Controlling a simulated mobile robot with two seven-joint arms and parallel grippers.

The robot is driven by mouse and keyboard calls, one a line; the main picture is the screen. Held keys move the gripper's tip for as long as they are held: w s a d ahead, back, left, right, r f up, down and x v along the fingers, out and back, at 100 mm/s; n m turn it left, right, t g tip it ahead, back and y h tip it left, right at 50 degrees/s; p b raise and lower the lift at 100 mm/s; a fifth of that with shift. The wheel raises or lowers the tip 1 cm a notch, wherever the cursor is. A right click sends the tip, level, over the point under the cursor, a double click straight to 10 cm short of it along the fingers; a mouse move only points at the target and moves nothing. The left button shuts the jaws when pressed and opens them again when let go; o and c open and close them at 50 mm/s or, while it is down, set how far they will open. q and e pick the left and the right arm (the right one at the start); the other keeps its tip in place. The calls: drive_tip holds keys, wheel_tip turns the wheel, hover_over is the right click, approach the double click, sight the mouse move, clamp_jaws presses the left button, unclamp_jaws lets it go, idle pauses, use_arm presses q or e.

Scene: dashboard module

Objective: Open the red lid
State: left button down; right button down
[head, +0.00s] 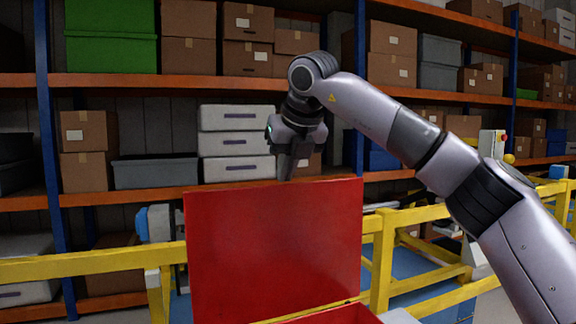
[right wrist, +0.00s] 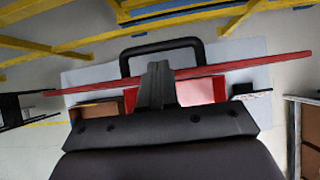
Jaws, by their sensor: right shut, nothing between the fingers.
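The red lid (head: 275,245) stands raised and close to upright in the head view, its broad face toward me. In the right wrist view it shows nearly edge-on as a thin red strip (right wrist: 255,65). A red box edge (head: 330,315) shows below the lid at the bottom of the head view; most of the box is out of frame. My right gripper (head: 285,174) points down at the lid's top edge, shut and empty. Its closed fingers (right wrist: 157,72) overlap the strip in the wrist view; I cannot tell whether they touch it. My left gripper is not in view.
Yellow railings (head: 90,262) run behind the lid on both sides. Shelves with orange beams (head: 120,82) hold brown cartons (head: 88,130), a green bin (head: 110,38) and white boxes (head: 236,142) in the background. A black loop (right wrist: 160,45) arches near the fingers in the wrist view.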

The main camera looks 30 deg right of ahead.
drive_tip(key=v, duration=0.7)
drive_tip(key=shift+b, duration=0.35)
